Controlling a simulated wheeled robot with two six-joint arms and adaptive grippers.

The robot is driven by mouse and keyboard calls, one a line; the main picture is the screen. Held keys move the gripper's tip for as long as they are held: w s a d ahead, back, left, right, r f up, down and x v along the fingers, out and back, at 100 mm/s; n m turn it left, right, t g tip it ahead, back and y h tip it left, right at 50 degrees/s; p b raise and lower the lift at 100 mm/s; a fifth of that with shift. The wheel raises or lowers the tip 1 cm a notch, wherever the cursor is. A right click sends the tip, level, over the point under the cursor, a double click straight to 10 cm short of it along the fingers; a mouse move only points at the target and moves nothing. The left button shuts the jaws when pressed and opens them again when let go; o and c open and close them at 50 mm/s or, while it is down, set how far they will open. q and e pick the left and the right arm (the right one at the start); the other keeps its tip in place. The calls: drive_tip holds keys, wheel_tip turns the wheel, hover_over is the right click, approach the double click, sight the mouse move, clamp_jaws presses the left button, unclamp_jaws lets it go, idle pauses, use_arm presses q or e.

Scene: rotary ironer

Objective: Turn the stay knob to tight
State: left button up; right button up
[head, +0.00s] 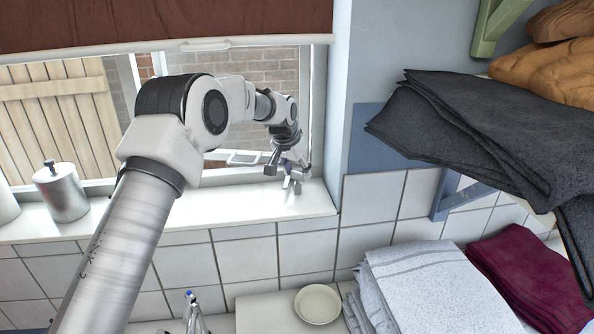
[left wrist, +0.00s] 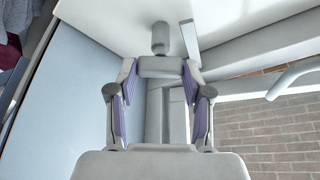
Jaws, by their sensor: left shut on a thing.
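My left gripper (head: 292,178) reaches across the sill to the lower right corner of the window. In the left wrist view its two purple-padded fingers (left wrist: 160,72) are closed on a pale grey piece, which I take to be the stay knob (left wrist: 160,65). A short grey cylinder (left wrist: 160,38) shows just beyond the fingertips. In the head view the fingers and wrist mostly hide the knob, and its tight or loose setting cannot be read. My right gripper is not in view.
The white sill (head: 240,205) holds a metal canister (head: 62,192) at left. A pale window handle (head: 243,158) is close to the wrist. The wall's corner stands right of the gripper. Below are a bowl (head: 318,304) and folded towels (head: 430,285); dark cloth (head: 470,125) overhangs at right.

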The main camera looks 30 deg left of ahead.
use_arm(q)
drive_tip(key=m+h, duration=0.1)
drive_tip(key=m, duration=0.3)
drive_tip(key=shift+a+f+m+h, duration=0.1)
drive_tip(key=shift+f+m+h, duration=0.05)
drive_tip(key=shift+m+h, duration=0.2)
drive_tip(key=m+g+h, duration=0.1)
drive_tip(key=m, duration=0.3)
drive_tip(key=shift+g, duration=0.3)
drive_tip(key=o, duration=0.9)
drive_tip(key=shift+o, duration=1.3)
drive_tip(key=shift+w, duration=0.2)
